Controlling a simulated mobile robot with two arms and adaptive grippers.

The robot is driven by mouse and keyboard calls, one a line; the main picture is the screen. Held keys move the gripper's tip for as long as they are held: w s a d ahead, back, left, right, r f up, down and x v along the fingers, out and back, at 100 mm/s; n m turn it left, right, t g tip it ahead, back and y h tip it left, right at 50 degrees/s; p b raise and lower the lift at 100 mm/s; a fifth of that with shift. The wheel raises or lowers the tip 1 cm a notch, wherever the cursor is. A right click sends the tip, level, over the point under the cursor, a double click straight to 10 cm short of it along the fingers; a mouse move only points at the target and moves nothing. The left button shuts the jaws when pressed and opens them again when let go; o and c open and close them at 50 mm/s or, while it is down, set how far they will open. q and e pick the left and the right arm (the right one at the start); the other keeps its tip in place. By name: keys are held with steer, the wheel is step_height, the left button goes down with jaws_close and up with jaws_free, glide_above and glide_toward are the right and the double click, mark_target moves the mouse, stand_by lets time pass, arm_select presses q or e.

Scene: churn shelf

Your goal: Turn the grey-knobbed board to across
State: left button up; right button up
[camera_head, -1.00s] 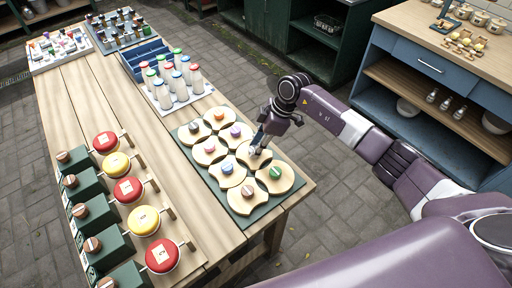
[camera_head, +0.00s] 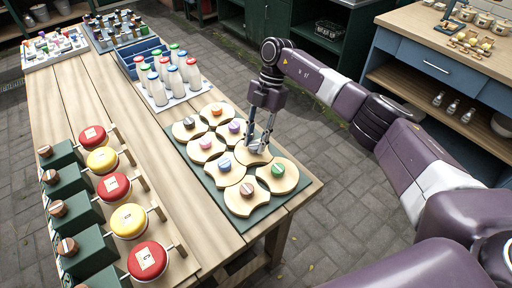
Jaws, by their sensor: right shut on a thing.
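The grey-knobbed board (camera_head: 262,158) is a pale wooden piece in the right column of the dark green mat (camera_head: 203,181). Its grey knob is mostly hidden between my fingertips. My right gripper (camera_head: 257,147) points down over this board, its fingers shut on the knob. The board sits between the purple-knobbed board (camera_head: 227,136) behind it and the green-knobbed board (camera_head: 287,182) in front. The blue-knobbed board (camera_head: 220,177) is to its left. Its outline is partly covered by the gripper, so I cannot tell exactly which way it is turned. My left gripper is out of view.
Brown-, pink-, orange- and black-knobbed boards lie close around on the mat. White bottles with coloured caps (camera_head: 175,81) stand behind it. Green blocks with red and yellow discs (camera_head: 115,186) line the left. A blue cabinet (camera_head: 430,70) stands at the right.

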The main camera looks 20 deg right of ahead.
mark_target(255, 143)
steer(key=n+b, duration=0.1)
steer(key=n+h+b, duration=0.1)
steer(key=n+b, duration=0.1)
steer(key=shift+w+a+f+g, duration=0.1)
steer(key=shift+w+g, duration=0.1)
steer(key=shift+g, duration=0.2)
steer(key=shift+n+h+b, duration=0.3)
steer(key=shift+n+b, duration=0.7)
steer(key=shift+n, duration=0.3)
steer(key=o, duration=1.2)
steer(key=shift+g, duration=0.3)
steer(key=shift+c, duration=0.2)
steer(key=shift+r, duration=0.2)
step_height(255, 143, up, 10)
steer(key=shift+s+f, duration=0.1)
